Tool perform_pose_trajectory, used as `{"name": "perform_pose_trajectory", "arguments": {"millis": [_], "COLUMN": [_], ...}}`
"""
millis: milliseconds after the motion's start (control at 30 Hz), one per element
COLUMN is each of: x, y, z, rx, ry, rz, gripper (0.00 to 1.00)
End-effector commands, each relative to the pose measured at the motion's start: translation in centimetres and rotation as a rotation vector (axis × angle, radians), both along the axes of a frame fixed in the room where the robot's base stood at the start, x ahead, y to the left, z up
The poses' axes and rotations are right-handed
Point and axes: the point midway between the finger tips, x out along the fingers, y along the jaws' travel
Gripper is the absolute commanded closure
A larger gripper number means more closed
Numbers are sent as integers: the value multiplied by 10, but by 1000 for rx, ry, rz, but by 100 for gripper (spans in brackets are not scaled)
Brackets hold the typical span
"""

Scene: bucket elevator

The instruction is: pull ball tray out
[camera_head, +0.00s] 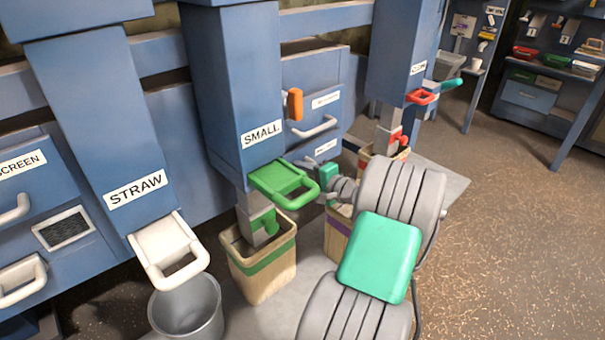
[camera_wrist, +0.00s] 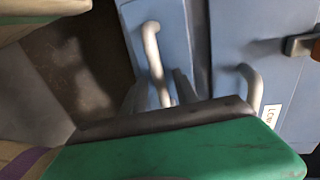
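Two blue drawer fronts with pale bar handles are in the machine beside the SMALL chute. The upper drawer (camera_head: 303,109) has its handle (camera_head: 314,128) clear of my gripper; that handle also shows in the wrist view (camera_wrist: 250,88). The lower drawer's label (camera_head: 326,146) is too small to read, so I cannot confirm which is the ball tray. The lower handle (camera_wrist: 155,60) reaches toward my gripper (camera_wrist: 160,92). My grey fingers stand apart, on either side of the handle's near end; contact is unclear.
A green-banded basket (camera_head: 263,272) and a grey bucket (camera_head: 188,310) stand below the chutes. An orange handle (camera_head: 295,105) is above the drawers. Open floor (camera_head: 510,240) lies right.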

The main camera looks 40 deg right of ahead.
Motion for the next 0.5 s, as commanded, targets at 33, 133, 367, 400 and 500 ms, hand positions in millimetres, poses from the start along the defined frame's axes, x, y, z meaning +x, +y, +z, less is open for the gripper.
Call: {"name": "perform_pose_trajectory", "arguments": {"millis": [33,133,367,400,500], "x": [4,6,5,5,4], "y": [0,-1,-2,-2,-2], "z": [-1,-1,0,0,0], "rx": [-1,-1,-1,-1,-1], "ry": [0,0,0,0,0], "rz": [0,-2,-3,-4,-4], "gripper": [64,64,70,73,81]}}
